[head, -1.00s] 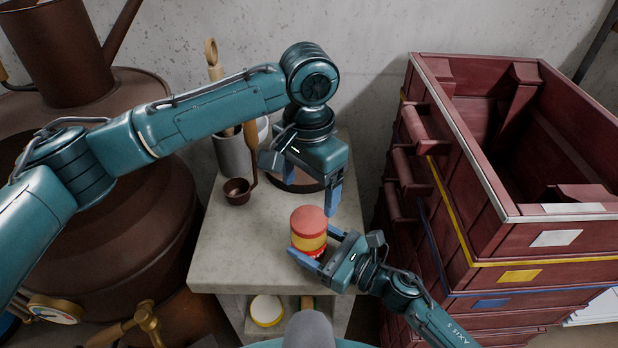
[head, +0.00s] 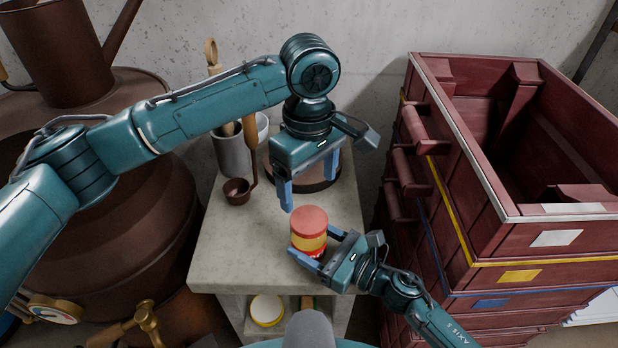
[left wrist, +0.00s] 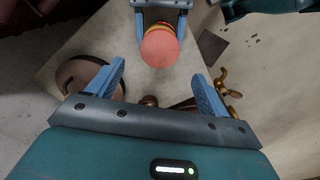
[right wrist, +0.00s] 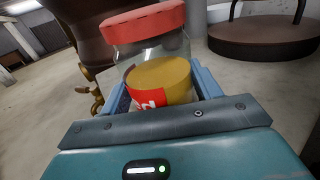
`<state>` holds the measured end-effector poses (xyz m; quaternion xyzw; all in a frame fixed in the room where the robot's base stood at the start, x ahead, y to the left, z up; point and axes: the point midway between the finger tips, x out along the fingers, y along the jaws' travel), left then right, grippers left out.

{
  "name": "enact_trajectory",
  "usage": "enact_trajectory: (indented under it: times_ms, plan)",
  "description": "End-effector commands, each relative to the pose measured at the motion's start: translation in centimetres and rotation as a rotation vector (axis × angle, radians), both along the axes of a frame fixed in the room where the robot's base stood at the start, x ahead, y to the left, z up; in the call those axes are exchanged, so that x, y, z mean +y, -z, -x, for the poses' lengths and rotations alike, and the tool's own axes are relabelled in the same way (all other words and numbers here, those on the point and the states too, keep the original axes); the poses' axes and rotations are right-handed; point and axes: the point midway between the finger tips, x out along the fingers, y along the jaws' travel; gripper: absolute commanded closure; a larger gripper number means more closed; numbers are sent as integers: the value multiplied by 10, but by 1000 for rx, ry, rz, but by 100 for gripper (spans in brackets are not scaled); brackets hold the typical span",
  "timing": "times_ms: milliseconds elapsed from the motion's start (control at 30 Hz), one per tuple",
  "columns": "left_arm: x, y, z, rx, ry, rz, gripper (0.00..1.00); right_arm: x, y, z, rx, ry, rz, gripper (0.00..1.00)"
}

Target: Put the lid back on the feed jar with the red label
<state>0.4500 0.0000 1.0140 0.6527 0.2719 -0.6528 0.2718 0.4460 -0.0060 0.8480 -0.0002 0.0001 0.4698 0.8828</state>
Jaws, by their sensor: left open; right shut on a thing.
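The feed jar (head: 308,242) is clear with yellow contents and stands upright near the table's front. Its red label (right wrist: 145,103) faces my right wrist camera. The red lid (head: 309,218) sits on top of the jar; it also shows in the left wrist view (left wrist: 159,49). I cannot tell whether it is screwed tight. My right gripper (right wrist: 160,88) is shut around the jar's body from the right. My left gripper (head: 309,188) is open and empty, pointing down behind and above the jar, apart from the lid.
A brown round scale base (head: 318,186) stands at the back of the table (head: 225,250). A grey pot (head: 233,155) with utensils and a brown ladle (head: 237,190) stand back left. Stacked red crates (head: 480,230) rise on the right, a copper vessel (head: 140,230) on the left. A yellow-lidded jar (head: 267,310) is on the lower shelf.

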Motion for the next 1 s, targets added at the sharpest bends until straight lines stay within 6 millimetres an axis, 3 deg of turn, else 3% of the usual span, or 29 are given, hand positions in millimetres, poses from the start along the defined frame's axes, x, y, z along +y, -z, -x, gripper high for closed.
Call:
enact_trajectory:
  times_ms: [333, 733, 1000]
  plan:
    - [0, 5, 0, 1, 2, -1, 21, 0, 0, 0, 1, 0, 1, 100]
    - [0, 63, 0, 3, 2, -1, 21, 0, 0, 0, 1, 0, 1, 100]
    - [0, 80, 0, 0, 3, 0, 21, 0, 0, 0, 1, 0, 1, 100]
